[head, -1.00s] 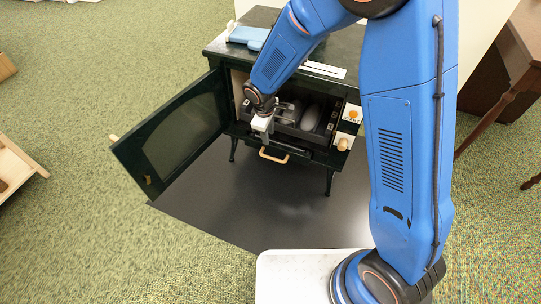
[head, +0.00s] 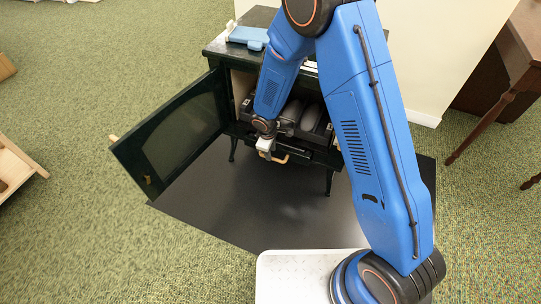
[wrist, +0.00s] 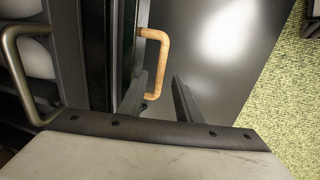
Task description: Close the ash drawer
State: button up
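The dark green stove (head: 214,48) stands with its door (head: 175,130) swung open to the left. The ash drawer front is low on the stove, below the firebox, with a wooden handle (head: 280,160) that also shows in the wrist view (wrist: 163,62). How far the drawer sticks out is hard to tell. My gripper (head: 266,152) is at the left end of this handle. In the wrist view my gripper (wrist: 159,82) has its two fingers apart, with the handle's lower end appearing between them. Contact is not clear. My arm hides the stove's right side.
Rounded grey logs (head: 310,117) lie in the firebox. A metal handle (wrist: 14,75) is left of my fingers in the wrist view. A blue object (head: 247,36) lies on the stove top. A black floor mat (head: 255,205) lies clear before the stove. A wooden table (head: 500,90) stands right.

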jog(key=shift+w+d+f, duration=0.1)
jog(key=shift+w+f, duration=0.05)
jog(key=shift+f, duration=0.7)
jog(key=shift+w+d+f, duration=0.1)
jog(key=shift+w+f, duration=0.05)
jog(key=shift+f, duration=0.65)
grip_shut()
